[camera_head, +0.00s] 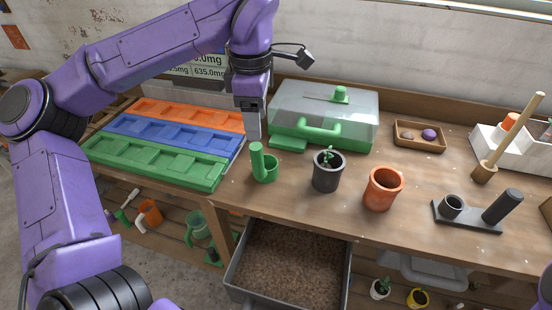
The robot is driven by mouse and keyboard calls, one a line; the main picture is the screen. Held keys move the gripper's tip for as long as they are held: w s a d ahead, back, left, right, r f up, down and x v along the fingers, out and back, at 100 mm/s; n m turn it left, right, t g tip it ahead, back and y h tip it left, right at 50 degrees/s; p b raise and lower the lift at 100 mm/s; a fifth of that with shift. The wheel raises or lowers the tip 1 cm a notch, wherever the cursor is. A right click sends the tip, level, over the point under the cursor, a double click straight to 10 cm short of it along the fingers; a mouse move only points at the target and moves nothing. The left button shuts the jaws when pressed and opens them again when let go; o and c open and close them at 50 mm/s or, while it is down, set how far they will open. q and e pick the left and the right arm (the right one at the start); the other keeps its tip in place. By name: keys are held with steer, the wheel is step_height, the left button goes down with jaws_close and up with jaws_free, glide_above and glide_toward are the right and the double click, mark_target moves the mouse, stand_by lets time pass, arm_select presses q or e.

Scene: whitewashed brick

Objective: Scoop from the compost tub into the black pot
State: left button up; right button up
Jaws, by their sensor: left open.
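The compost tub (349,272) is a grey bin full of brown compost, below the front edge of the bench. The black pot (326,180) stands upright on the bench with a small green seedling in it. A green scoop (266,172), a small cup with a thick upright handle, stands left of the pot. My left gripper (254,137) points down just above the scoop's handle, apart from it as far as I can tell. It is open and holds nothing. My right gripper is out of view.
A terracotta pot (382,190) stands right of the black pot. A dark stand (466,218) with a cup and a cylinder is farther right. A clear-lidded green propagator (325,112) is behind. Orange, blue and green trays (155,163) lie left.

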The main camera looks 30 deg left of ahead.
mark_target(257, 152)
arm_select(q)
steer(key=f, duration=0.2)
steer(key=s+f, duration=0.1)
steer(key=f, duration=0.1)
steer(key=shift+s, duration=0.2)
steer(key=f, duration=0.1)
steer(key=w+f, duration=0.1)
steer(key=f, duration=0.3)
steer(key=shift+w+a+f+p, duration=0.1)
steer(key=shift+w+p, duration=0.15)
steer(key=shift+p, duration=0.1)
steer(key=shift+s+f, duration=0.1)
steer(key=shift+f, duration=0.05)
steer(key=c, duration=1)
jaws_close()
